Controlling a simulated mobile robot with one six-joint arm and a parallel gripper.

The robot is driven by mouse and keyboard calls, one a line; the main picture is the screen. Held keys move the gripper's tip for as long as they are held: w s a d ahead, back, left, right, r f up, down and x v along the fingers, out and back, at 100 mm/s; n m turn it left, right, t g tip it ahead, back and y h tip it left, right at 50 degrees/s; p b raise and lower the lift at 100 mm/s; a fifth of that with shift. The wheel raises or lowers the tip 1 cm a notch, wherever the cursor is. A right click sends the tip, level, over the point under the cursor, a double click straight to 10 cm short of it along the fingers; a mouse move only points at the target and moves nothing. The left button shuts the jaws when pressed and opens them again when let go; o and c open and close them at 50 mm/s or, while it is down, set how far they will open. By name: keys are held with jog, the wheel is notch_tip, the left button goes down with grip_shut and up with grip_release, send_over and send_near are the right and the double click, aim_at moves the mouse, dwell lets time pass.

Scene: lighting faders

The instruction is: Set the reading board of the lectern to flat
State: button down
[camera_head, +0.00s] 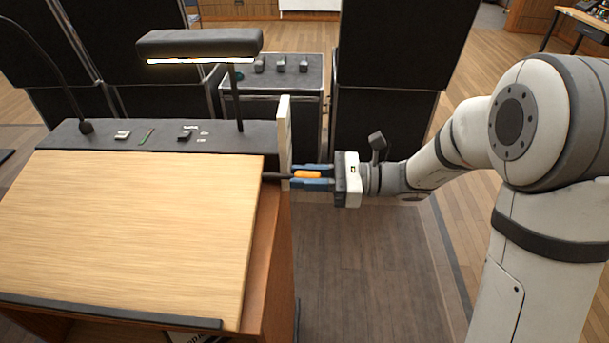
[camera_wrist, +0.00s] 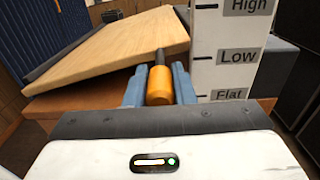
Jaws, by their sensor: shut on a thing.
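The lectern's wooden reading board (camera_head: 140,220) is tilted, its far edge raised. In the wrist view the board (camera_wrist: 115,45) slopes up to the right above the lectern body. An orange handle (camera_head: 308,174) on a dark rod sticks out from the board's right side. My gripper (camera_head: 311,178) is shut on this handle, with a blue finger on each side of it; the handle also shows in the wrist view (camera_wrist: 159,86). A white scale plate (camera_wrist: 225,45) marked High, Low and Flat stands beside the handle. The handle appears near Low to Flat height; the exact mark cannot be told.
A lamp (camera_head: 200,44) and a gooseneck microphone (camera_head: 45,65) rise from the dark shelf behind the board. A ledge (camera_head: 110,310) runs along its near edge. Black cases (camera_head: 390,80) stand behind. The floor right of the lectern is clear.

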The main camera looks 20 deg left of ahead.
notch_tip(320, 180, down, 6)
jog(key=m, duration=0.2)
jog(key=shift+w+m, duration=0.2)
jog(key=shift+m, duration=0.1)
jog(key=shift+a, duration=0.1)
jog(key=c, duration=1.4)
grip_release()
jog(key=shift+w+f, duration=0.1)
jog(key=shift+o, duration=0.8)
jog(key=v, duration=0.7)
jog(key=shift+d+b, duration=0.35)
jog(key=shift+d, duration=0.05)
